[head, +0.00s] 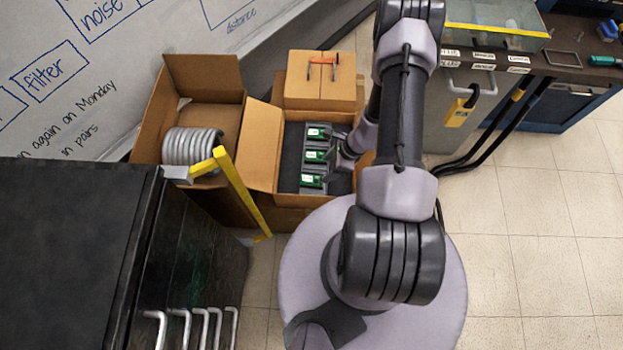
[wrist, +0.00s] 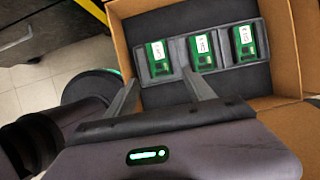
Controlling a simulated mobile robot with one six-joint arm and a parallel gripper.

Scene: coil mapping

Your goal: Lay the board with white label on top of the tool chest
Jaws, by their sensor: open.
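Three green boards stand in a row in a dark grey holder (wrist: 222,66) inside an open cardboard box; each seems to carry a white label. In the wrist view they are the left board (wrist: 158,66), the middle board (wrist: 203,58) and the right board (wrist: 244,50). They also show in the head view (head: 312,181). My gripper (wrist: 162,78) is open and empty, its fingers pointing at the holder, with the left board between them in the picture; the remaining gap is unclear. The black tool chest (head: 60,240) stands at the left in the head view, its visible top bare.
An open box (head: 175,85) with a grey coil (head: 190,147) and a yellow bar (head: 240,190) stand between chest and boards. A closed box (head: 320,90) bears an orange-handled tool (head: 322,63).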

